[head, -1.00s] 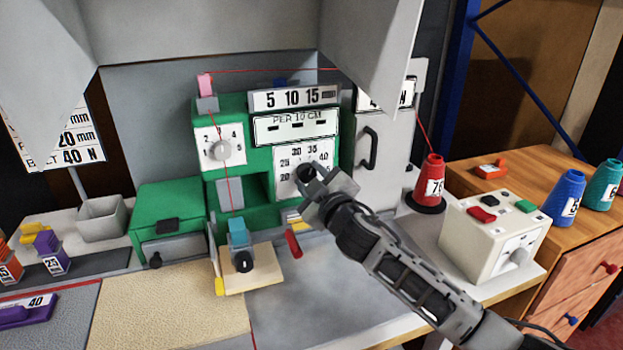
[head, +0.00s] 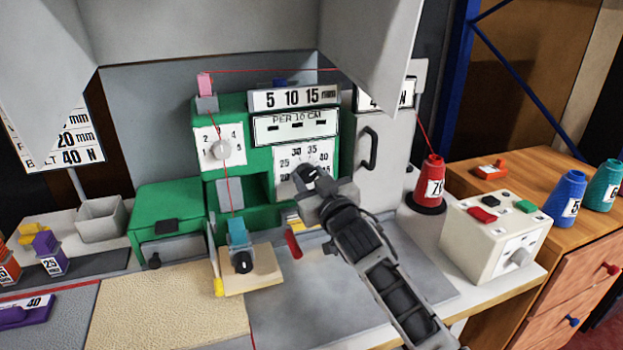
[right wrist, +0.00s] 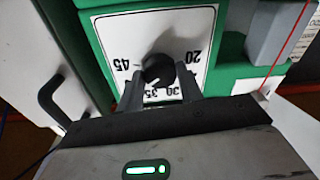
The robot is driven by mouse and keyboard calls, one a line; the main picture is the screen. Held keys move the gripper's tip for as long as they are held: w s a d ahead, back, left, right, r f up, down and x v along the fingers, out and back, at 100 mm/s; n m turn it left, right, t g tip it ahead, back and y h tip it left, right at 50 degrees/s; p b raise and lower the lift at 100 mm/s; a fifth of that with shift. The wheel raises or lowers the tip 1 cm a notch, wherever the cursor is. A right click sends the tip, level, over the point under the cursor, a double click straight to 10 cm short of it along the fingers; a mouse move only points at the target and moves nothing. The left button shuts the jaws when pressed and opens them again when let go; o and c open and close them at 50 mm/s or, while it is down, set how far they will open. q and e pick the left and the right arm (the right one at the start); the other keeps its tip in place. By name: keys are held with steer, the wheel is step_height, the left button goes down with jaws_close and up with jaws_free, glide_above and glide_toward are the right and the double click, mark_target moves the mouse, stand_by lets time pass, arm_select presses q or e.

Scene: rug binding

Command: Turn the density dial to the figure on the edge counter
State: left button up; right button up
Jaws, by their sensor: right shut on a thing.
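The density dial is a black knob (right wrist: 158,69) on a white plate (head: 287,156) on the green machine, with figures from 20 to 45 around it. The right wrist view shows the plate upside down, with 45 at left and 20 at right. My right gripper (head: 312,184) is shut on the knob, with one finger on each side in the wrist view (right wrist: 160,86). I cannot tell for sure which figure the knob points at. The edge counter (head: 296,126), labelled PER 10 CM, shows dashes and no readable figure. My left gripper is out of view.
A second dial (head: 221,149) sits at the upper left of the machine. A red lever (head: 292,245) is below my gripper. A red thread cone (head: 432,185) and a cream control box (head: 495,235) stand to the right. The grey bench top in front is mostly clear.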

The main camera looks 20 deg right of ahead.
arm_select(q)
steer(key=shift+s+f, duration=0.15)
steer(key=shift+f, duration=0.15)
arm_select(e)
steer(key=shift+m, duration=0.5)
steer(key=o, duration=1)
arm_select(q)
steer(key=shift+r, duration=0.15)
arm_select(e)
steer(key=shift+s, duration=0.1)
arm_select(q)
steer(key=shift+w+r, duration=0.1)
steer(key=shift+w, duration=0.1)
arm_select(e)
steer(key=s, duration=0.5)
steer(key=s+d, duration=0.1)
steer(key=s, duration=0.9)
steer(key=shift+s+d+f, duration=0.2)
steer(key=shift+s+f, duration=0.15)
steer(key=shift+s, duration=0.05)
